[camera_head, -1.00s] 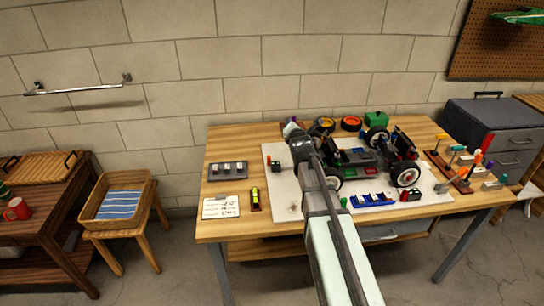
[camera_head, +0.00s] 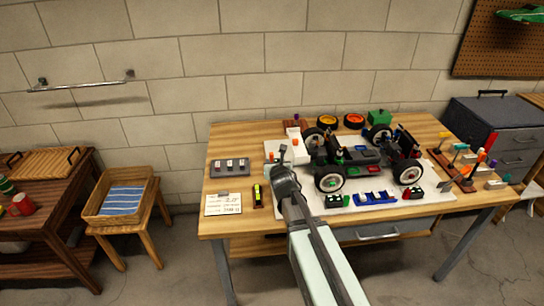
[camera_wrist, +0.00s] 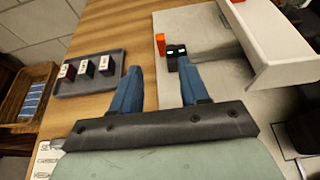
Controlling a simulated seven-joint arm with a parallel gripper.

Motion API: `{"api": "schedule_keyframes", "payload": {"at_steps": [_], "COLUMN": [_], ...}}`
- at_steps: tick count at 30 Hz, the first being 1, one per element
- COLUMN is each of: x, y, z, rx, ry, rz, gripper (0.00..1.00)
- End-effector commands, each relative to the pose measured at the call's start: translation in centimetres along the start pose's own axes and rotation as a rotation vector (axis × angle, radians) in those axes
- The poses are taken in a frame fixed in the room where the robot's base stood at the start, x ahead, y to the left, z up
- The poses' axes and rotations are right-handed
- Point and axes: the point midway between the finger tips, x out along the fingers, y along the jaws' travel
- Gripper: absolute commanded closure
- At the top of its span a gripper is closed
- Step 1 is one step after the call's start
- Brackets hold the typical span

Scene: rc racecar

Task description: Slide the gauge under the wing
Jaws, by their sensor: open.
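The race car (camera_head: 365,155) stands on a white mat on the workbench. A white panel at its left end, which looks like the wing (camera_head: 293,138), also shows large at the upper right of the wrist view (camera_wrist: 265,45). A small dark block with green lights (camera_wrist: 176,58) and an orange piece stands on the mat left of the panel. Three dark labelled blocks (camera_wrist: 86,68) sit in a grey tray; I cannot tell which item is the gauge. My gripper (camera_wrist: 160,85) is open and empty, its blue fingers pointing toward the tray and dark block; it also shows in the head view (camera_head: 284,168).
The grey tray (camera_head: 229,174), a printed card (camera_head: 223,204) and a yellow-black tool (camera_head: 257,195) lie on the bench's left side. Blue and red parts (camera_head: 375,198) lie in front of the car. Coloured-handled tools (camera_head: 465,165) stand at the right.

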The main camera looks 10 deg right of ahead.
Motion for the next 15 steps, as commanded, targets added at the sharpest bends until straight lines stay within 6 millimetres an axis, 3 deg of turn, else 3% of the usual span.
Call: {"api": "schedule_keyframes", "payload": {"at_steps": [15], "x": [8.7], "y": [0.0], "z": [0.1], "rx": [0.002], "ry": [-0.001], "rz": [-0.001], "gripper": [0.55]}}
